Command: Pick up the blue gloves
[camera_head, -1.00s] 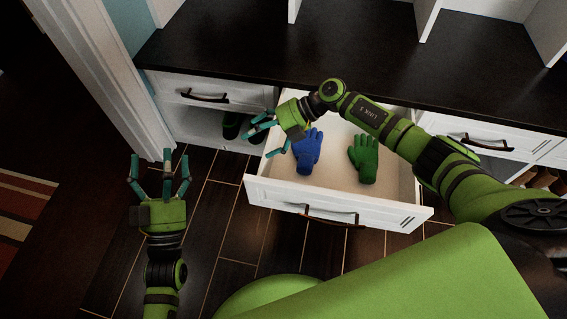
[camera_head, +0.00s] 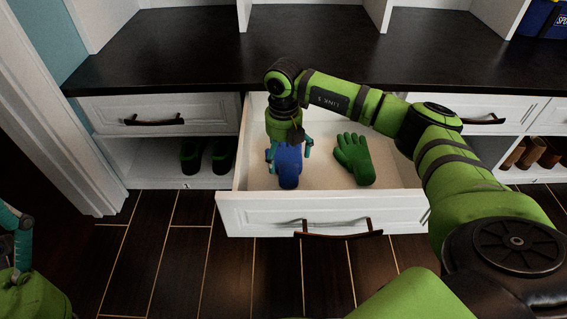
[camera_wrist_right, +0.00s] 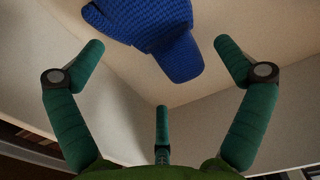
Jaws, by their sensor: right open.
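The blue gloves (camera_head: 289,167) show as a blue knitted glove lying in the left part of the open drawer (camera_head: 322,215). My right gripper (camera_head: 289,152) points down over it, with teal fingers on either side of the blue. In the right wrist view the blue gloves (camera_wrist_right: 160,35) are ahead of the fingertips at the top, and the right gripper (camera_wrist_right: 160,75) is open with nothing between its fingers. Part of the glove is hidden behind the gripper in the head view. My left gripper (camera_head: 14,230) is only partly in view at the left edge.
A green glove (camera_head: 354,158) lies in the drawer's right part. The drawer's white walls surround the gripper closely. Dark shoes (camera_head: 205,155) stand on the lower shelf at left, and brown shoes (camera_head: 532,152) at right. A dark countertop (camera_head: 190,60) lies behind the drawer.

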